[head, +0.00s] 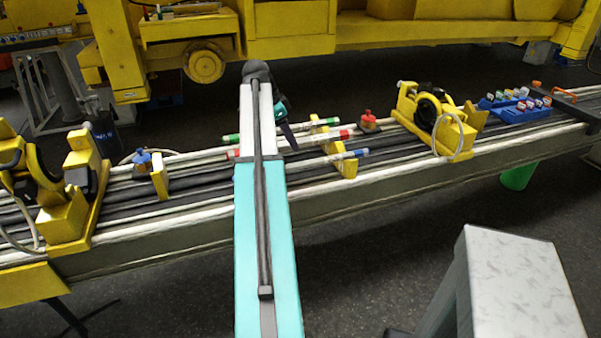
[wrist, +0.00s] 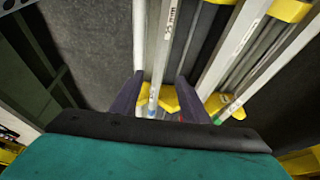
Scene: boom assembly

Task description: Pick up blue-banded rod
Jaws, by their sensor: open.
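The blue-banded rod is a pale rod with a blue band near its right end (head: 350,155) in the head view. It rests on a yellow holder (head: 346,168), and its left part passes behind my arm. In the wrist view the rod (wrist: 166,40) carries a printed label, and its blue band shows between my finger tips. My gripper (wrist: 160,98) is open, with its two dark fingers apart and the rod nearer the left one. In the head view my gripper (head: 289,135) is partly hidden by my arm. I cannot tell how far the fingers are above the rod.
A red-banded rod (head: 320,135) and a green-banded rod (head: 313,123) lie close behind. A yellow clamp unit (head: 436,118) and a blue tray (head: 515,113) stand to the right. Another yellow clamp (head: 70,200) is at the left. A grey-topped block (head: 520,280) stands in front.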

